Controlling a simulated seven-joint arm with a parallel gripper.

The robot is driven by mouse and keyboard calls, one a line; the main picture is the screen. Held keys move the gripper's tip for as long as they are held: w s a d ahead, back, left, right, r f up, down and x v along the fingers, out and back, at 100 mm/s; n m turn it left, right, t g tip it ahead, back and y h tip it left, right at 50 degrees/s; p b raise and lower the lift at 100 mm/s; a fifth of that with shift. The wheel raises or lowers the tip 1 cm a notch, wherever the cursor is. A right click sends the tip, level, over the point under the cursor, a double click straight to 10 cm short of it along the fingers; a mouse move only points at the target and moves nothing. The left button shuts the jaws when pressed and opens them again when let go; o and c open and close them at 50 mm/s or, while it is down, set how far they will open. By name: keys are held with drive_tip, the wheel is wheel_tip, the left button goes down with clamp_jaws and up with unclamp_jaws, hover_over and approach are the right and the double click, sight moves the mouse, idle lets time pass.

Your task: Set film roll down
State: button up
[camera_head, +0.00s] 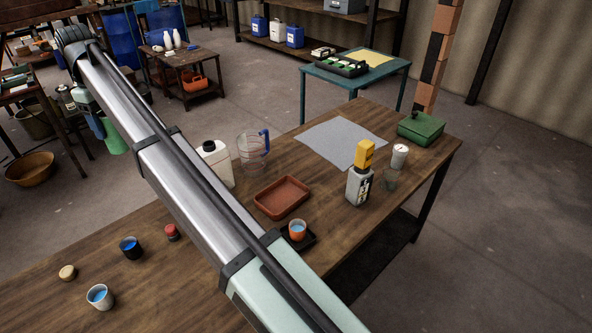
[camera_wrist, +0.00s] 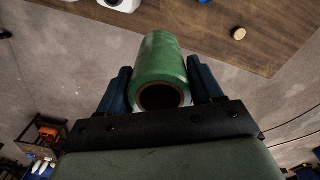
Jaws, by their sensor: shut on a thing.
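The green film roll (camera_wrist: 160,58) is between the two dark blue fingers of my gripper (camera_wrist: 160,78) in the wrist view, with its hollow core end facing the camera. In the head view the roll (camera_head: 115,140) hangs at the end of my gripper (camera_head: 101,126), at the far left, out past the far edge of the wooden table (camera_head: 190,285). The wrist view shows floor behind the roll and the table edge (camera_wrist: 255,62) beyond it. The roll touches no surface that I can see.
On the table are a white jug (camera_head: 216,163), a measuring jug (camera_head: 253,150), a terracotta tray (camera_head: 282,197), a yellow-capped bottle (camera_head: 359,185), a grey sheet (camera_head: 340,141) and a green box (camera_head: 420,128). Several small cups and lids stand at the left. My arm hides part of the tabletop.

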drive_tip(key=w+d+m, duration=0.4)
drive_tip(key=w+d, duration=1.4)
drive_tip(key=d, duration=0.5)
drive_tip(key=w+d+m, duration=0.2)
drive_tip(key=w+d, duration=0.3)
drive_tip(key=d, duration=0.7)
drive_tip(key=w+d+m, duration=0.2)
drive_tip(key=w+d, duration=0.2)
drive_tip(key=d, duration=0.8)
wheel_tip(320, 180, down, 17)
drive_tip(key=shift+a+f+n, duration=0.15)
drive_tip(key=shift+f+n, duration=0.05)
drive_tip(key=shift+n, duration=0.1)
drive_tip(key=shift+f, duration=5.45)
drive_tip(key=o, duration=1.2)
drive_tip(key=shift+f, duration=0.1)
